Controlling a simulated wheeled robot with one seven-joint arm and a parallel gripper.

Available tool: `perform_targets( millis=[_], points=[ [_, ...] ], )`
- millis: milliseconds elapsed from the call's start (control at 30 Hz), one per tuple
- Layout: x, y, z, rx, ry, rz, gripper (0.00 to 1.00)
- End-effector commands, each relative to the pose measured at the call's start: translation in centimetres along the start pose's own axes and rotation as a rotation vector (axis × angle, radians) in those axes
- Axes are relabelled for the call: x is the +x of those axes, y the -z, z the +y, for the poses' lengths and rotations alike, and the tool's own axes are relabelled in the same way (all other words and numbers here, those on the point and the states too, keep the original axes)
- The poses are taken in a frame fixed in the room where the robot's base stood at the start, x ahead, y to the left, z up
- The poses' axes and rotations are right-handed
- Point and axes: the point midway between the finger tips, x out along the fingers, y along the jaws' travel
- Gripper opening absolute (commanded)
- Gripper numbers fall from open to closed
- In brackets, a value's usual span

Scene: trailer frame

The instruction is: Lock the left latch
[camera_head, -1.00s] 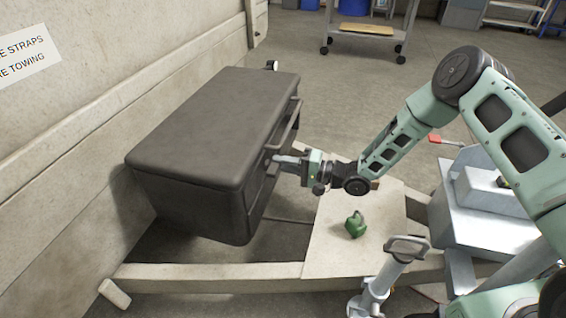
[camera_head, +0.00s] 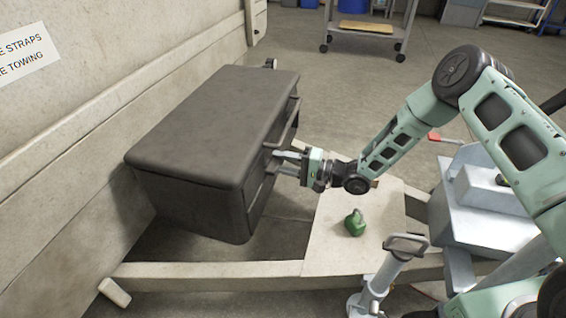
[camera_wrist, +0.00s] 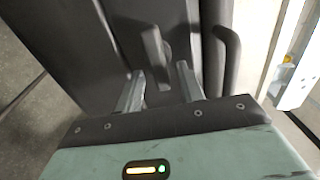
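The dark grey toolbox (camera_head: 205,125) has its lid down and stands on the trailer frame by the wall. A grey latch lever (camera_wrist: 155,50) sticks out from the box front in the wrist view, ahead of and between my fingertips. In the head view a small latch part (camera_head: 271,146) shows at the box's front edge. My gripper (camera_head: 284,162) faces the box front with its two fingers apart. It also shows in the wrist view (camera_wrist: 160,82), with a gap between the fingers. I cannot tell whether a finger touches the latch.
A dark bar handle (camera_wrist: 226,62) stands out from the box front, right of my fingers in the wrist view. A green padlock-like object (camera_head: 354,223) lies on the pale board (camera_head: 325,250). A metal jack post (camera_head: 385,275) stands in front. Open floor lies beyond the box.

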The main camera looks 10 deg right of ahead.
Motion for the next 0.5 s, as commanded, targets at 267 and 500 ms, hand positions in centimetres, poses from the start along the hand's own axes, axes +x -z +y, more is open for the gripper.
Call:
perform_targets(
  millis=[267, 500],
  points=[
    [-1.7, 0.1, -0.2, -0.002, 0.0, 0.002, 0.38],
    [-7.0, 0.1, -0.2, 0.0, -0.001, 0.004, 0.38]
  ],
)
